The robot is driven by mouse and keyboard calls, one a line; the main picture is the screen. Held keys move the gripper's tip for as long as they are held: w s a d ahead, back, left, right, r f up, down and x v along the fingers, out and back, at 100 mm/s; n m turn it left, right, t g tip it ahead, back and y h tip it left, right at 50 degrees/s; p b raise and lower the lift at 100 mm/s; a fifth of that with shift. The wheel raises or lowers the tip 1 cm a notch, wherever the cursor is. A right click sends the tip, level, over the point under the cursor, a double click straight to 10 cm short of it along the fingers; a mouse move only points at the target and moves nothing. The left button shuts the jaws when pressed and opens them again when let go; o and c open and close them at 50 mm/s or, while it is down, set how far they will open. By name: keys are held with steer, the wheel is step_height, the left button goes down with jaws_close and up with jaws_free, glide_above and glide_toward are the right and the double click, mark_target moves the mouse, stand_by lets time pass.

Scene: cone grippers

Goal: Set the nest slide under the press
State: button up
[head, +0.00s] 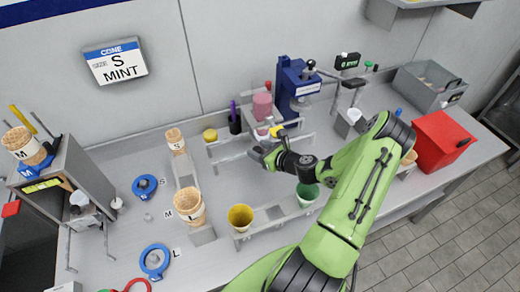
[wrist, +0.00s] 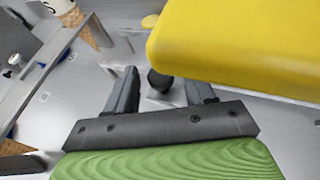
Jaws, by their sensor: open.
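The blue press (head: 297,82) stands at the back of the bench, right of centre, with a lever reaching out to its right. My gripper (head: 262,156) is low over the metal rails in front of and left of the press. In the wrist view, my gripper (wrist: 161,88) is open, with a dark round knob (wrist: 160,79) seen between its fingers. The knob is above a pale metal plate (wrist: 162,97), which looks like the nest slide. I cannot tell whether the fingers touch the knob. The gripper hides most of the slide in the head view.
A pink container (head: 262,106) and a dark cup with a purple stick (head: 235,122) stand behind the rails. Yellow (head: 240,217) and green (head: 307,194) cups sit in a front rack. A red box (head: 440,140) stands right. Cone stacks (head: 189,208) stand left.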

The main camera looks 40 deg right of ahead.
jaws_close()
stand_by(0.3)
steer(key=shift+d, duration=0.1)
